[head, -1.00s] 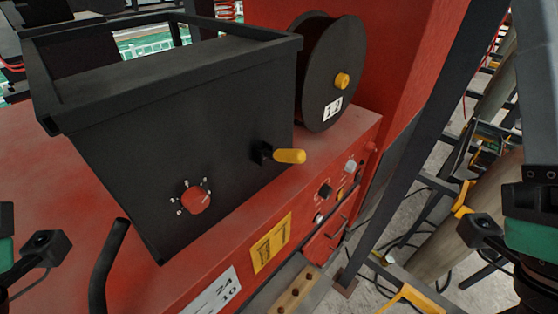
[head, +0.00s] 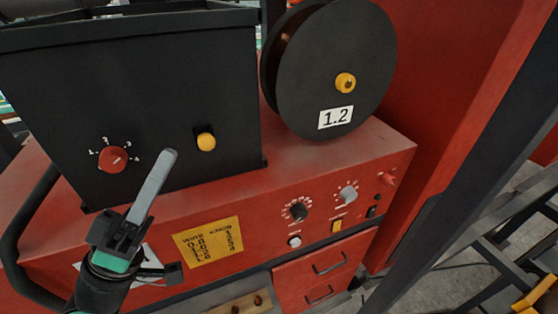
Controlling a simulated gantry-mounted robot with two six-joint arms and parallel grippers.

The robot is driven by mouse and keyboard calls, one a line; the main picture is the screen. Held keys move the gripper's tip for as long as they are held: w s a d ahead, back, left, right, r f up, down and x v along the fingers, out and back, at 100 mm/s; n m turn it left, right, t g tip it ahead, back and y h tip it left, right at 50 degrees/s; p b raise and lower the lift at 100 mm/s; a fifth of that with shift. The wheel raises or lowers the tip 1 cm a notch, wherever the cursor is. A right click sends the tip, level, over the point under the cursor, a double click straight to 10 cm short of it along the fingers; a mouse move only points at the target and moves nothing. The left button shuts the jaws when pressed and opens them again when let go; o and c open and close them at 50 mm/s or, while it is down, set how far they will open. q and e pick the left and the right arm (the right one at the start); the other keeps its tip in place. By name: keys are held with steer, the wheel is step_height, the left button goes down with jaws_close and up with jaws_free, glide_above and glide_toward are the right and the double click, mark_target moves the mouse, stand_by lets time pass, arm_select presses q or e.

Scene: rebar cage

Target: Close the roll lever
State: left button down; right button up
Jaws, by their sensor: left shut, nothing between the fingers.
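A black box (head: 60,110) on the red machine carries a yellow-handled lever (head: 206,140), seen nearly end-on, so its angle is hard to judge. Beside the box stands a black roll (head: 368,52) with a "1.2" label and a yellow knob (head: 345,83) at its hub. My left gripper (head: 167,158) comes up from the bottom left, its fingers shut and empty. In the picture its tips are a little left of and below the yellow-handled lever, apart from it. My right gripper is out of view.
A red dial (head: 113,159) sits on the box, left of my gripper. The red machine front holds a yellow label (head: 208,242), several knobs and red drawers (head: 325,268). A black curved bar (head: 22,220) is at the left. A dark post (head: 470,150) stands at the right.

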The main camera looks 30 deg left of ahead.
mark_target(206, 140)
arm_select(q)
steer(key=a+y, duration=0.1)
steer(key=a+f+n+y, duration=0.1)
steer(key=s+a+f+y, duration=0.1)
steer(key=a, duration=0.1)
steer(key=shift+s+a+f+n, duration=0.1)
steer(key=shift+f+n, duration=0.15)
steer(key=shift+n, duration=0.15)
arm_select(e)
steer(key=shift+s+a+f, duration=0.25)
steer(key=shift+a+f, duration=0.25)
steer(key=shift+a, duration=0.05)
arm_select(q)
steer(key=a+p+x, duration=0.1)
steer(key=p+x, duration=0.5)
steer(key=x, duration=0.4)
steer(key=d+f+b, duration=0.1)
steer(key=d+f, duration=0.2)
steer(key=shift+s+f, duration=0.1)
steer(key=shift+f, duration=0.15)
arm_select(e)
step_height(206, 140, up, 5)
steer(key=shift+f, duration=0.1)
arm_select(q)
steer(key=shift+b, duration=0.35)
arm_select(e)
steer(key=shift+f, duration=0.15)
